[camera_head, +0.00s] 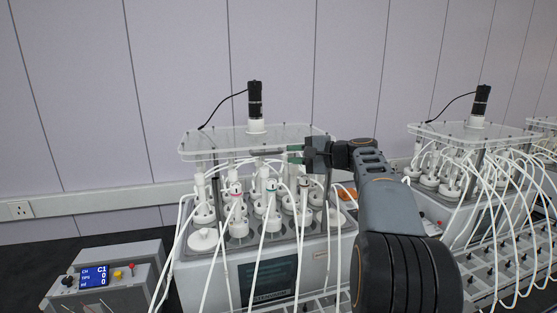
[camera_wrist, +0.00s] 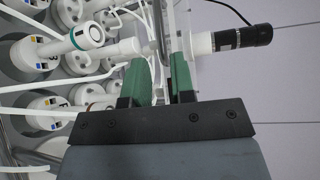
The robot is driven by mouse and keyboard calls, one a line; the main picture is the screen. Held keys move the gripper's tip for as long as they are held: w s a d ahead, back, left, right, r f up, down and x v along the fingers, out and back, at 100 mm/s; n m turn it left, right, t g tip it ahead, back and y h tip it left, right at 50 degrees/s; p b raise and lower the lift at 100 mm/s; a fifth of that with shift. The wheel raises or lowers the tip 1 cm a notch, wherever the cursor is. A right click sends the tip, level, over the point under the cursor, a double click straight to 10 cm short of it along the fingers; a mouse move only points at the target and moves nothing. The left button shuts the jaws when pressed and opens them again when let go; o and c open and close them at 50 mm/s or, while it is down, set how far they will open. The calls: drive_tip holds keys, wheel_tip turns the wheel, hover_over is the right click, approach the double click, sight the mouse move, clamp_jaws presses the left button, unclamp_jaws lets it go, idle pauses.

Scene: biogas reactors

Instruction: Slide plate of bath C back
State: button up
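The bath in the middle of the head view carries a clear flat plate (camera_head: 215,143) on top, with a black motor (camera_head: 255,100) standing on it. The control box (camera_head: 110,280) at its left shows "C1". My gripper (camera_head: 293,153) is at the plate's right front part, with its green fingers one above the other. In the wrist view my gripper (camera_wrist: 162,75) has its fingers apart, near the plate's edge, which seems to lie between them. Whether they touch the plate is hard to see. The motor also shows in the wrist view (camera_wrist: 240,38).
White bottles (camera_head: 238,225) with several tubes stand in the bath under the plate. A second bath with its own plate (camera_head: 475,135) and many looping tubes stands at the right. A wall (camera_head: 90,100) is close behind. Tubes hang in front of the bath.

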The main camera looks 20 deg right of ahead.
drive_tip(key=shift+b+v, duration=0.4)
drive_tip(key=shift+v, duration=2.15)
drive_tip(key=s+a+f+n+g+h, duration=0.3)
drive_tip(key=s+a+f+g, duration=0.25)
drive_tip(key=a+f, duration=0.65)
drive_tip(key=s+a+f+n+g+h, duration=0.1)
drive_tip(key=s+a+f+n+h, duration=0.1)
drive_tip(key=s+f, duration=0.5)
drive_tip(key=s+a+f+n+g+h, duration=0.1)
drive_tip(key=s+a+f+n+h, duration=0.1)
drive_tip(key=s+f+n+h, duration=0.3)
drive_tip(key=s+f+n, duration=0.2)
drive_tip(key=s+f, duration=0.1)
drive_tip(key=s, duration=0.1)
drive_tip(key=shift+a+g, duration=0.35)
